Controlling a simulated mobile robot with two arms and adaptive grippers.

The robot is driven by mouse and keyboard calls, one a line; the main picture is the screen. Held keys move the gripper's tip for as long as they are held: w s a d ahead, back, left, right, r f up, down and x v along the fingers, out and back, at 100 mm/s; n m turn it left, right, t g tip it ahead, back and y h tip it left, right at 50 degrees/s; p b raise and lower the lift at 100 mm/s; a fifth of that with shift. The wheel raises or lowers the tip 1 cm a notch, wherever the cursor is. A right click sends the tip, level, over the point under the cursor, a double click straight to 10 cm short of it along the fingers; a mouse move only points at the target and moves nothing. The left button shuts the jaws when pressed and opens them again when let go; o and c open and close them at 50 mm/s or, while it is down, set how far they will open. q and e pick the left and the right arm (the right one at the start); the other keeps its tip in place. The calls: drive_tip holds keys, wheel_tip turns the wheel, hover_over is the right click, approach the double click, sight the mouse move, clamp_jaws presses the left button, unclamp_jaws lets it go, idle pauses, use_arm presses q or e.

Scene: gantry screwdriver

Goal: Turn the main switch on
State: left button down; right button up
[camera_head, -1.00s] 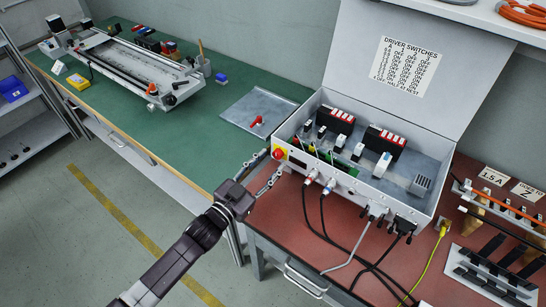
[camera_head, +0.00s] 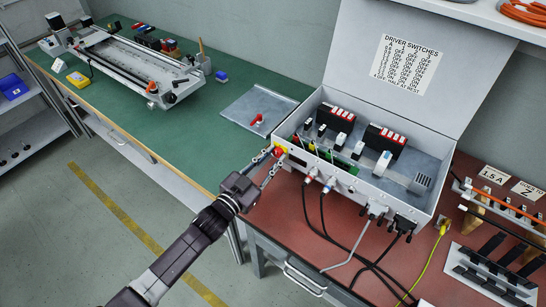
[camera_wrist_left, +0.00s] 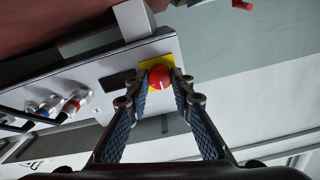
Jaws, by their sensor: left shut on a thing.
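The main switch (camera_head: 279,152) is a red knob on a yellow plate at the left end of the grey control box's front (camera_head: 332,177). In the left wrist view the red knob (camera_wrist_left: 160,77) shows a white mark and sits between my fingertips. My left gripper (camera_head: 275,157) reaches the box from the lower left. Its fingers (camera_wrist_left: 168,88) are shut on the knob, one on each side, and partly cover the yellow plate. My right gripper is in neither view.
The box lid stands open with a DRIVER SWITCHES label (camera_head: 407,66). Cables (camera_head: 340,235) hang from the box front over the red bench top. A metal tray (camera_head: 259,109) with a red item lies on the green bench (camera_head: 215,100) left of the box.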

use_arm(q)
drive_tip(key=m, duration=0.4)
drive_tip(key=shift+f+m+b, duration=0.1)
drive_tip(key=shift+m+b, duration=0.2)
drive_tip(key=shift+b, duration=0.1)
drive_tip(key=m+b, duration=0.1)
drive_tip(key=m, duration=0.3)
drive_tip(key=shift+s+m, duration=0.1)
drive_tip(key=shift+m, duration=0.2)
drive_tip(key=m+b, duration=0.1)
drive_tip(key=m, duration=0.3)
drive_tip(key=shift+f+m, duration=0.1)
drive_tip(key=shift+m, duration=0.2)
drive_tip(key=shift+m+b, duration=0.7)
drive_tip(key=shift+m, duration=1.3)
drive_tip(key=c, duration=1.7)
unclamp_jaws()
